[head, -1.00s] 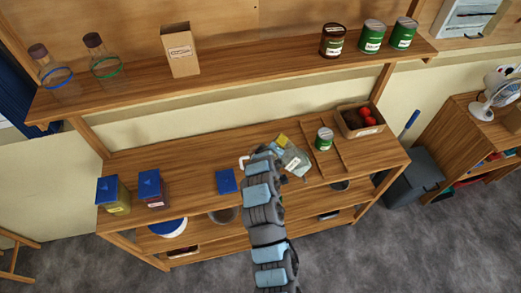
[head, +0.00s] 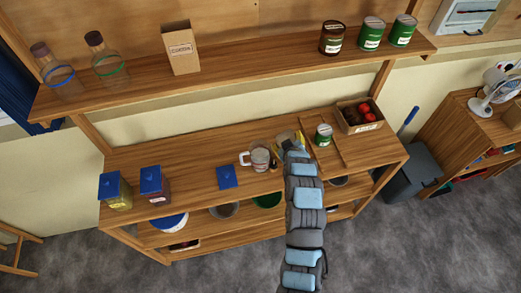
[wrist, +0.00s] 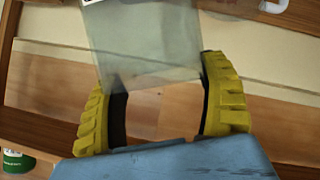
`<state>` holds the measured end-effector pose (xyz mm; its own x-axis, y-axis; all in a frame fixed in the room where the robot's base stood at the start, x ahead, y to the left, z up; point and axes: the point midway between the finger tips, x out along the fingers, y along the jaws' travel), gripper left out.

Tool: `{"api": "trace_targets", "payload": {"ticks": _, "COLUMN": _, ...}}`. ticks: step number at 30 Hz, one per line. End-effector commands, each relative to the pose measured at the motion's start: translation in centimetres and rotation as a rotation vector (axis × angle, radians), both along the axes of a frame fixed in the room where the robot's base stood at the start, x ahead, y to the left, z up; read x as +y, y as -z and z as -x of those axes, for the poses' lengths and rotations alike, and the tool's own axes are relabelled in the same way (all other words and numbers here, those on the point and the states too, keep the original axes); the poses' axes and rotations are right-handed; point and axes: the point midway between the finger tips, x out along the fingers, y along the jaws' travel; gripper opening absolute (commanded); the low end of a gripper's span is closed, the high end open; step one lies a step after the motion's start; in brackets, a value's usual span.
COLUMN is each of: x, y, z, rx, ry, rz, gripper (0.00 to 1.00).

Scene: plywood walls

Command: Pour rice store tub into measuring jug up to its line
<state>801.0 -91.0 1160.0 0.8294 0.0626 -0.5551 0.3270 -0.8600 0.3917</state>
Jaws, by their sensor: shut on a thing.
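A clear, greyish tub (wrist: 145,45) is between the yellow finger pads of my gripper (wrist: 160,100), which is shut on it. In the head view the tub (head: 284,141) is partly hidden by my arm, near the back of the worktop. The measuring jug (head: 257,159), clear with a white handle on its left and reddish marks, stands on the worktop just left of my gripper. The tub is beside the jug in the picture. I cannot make out the rice, the jug's fill level or its line.
A blue flat lid (head: 227,177) lies left of the jug. Two blue-lidded tubs, yellowish (head: 115,191) and reddish (head: 154,186), stand at the left. A green can (head: 324,135) and a box with red items (head: 360,115) stand right. The worktop's left middle is clear.

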Motion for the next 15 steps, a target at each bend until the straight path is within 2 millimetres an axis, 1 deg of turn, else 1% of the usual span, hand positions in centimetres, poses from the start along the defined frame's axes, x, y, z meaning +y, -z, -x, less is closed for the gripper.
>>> {"api": "trace_targets", "payload": {"ticks": 2, "x": -0.6, "y": 0.0, "z": 0.0, "rx": -0.011, "ry": 0.003, "rz": -0.030, "gripper": 0.36}}
{"api": "trace_targets", "payload": {"ticks": 8, "x": -1.6, "y": -0.2, "z": 0.3, "rx": -0.024, "ry": 0.005, "rz": -0.110, "gripper": 0.36}}
{"api": "trace_targets", "payload": {"ticks": 15, "x": -2.5, "y": 0.4, "z": 0.4, "rx": -0.045, "ry": 0.006, "rz": -0.201, "gripper": 0.36}}
